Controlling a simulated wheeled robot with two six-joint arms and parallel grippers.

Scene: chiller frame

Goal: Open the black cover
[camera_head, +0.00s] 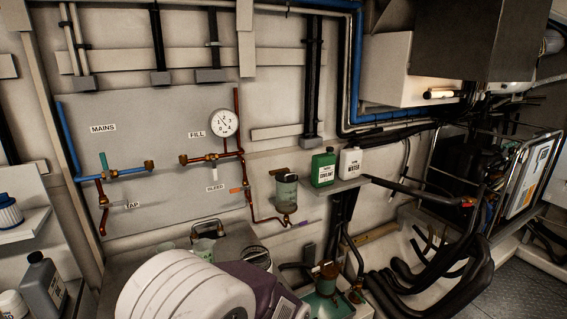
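I cannot single out the black cover for certain. A large dark box (475,42) with flat faces hangs at the upper right. A black panel-like unit (452,160) stands below it at the right, inside a metal frame and partly hidden by hoses. Neither shows a clear handle, and I cannot tell whether either is open or shut. A large white and dark purple part of my own body fills the bottom centre. Neither of my grippers shows in the head view.
Thick black hoses (440,280) fill the lower right. A small shelf (337,186) holds a green coolant bottle (323,169) and a white water bottle (349,162). Copper pipes and a gauge (223,123) are on the wall panel. Grey bottle (42,285) stands at left.

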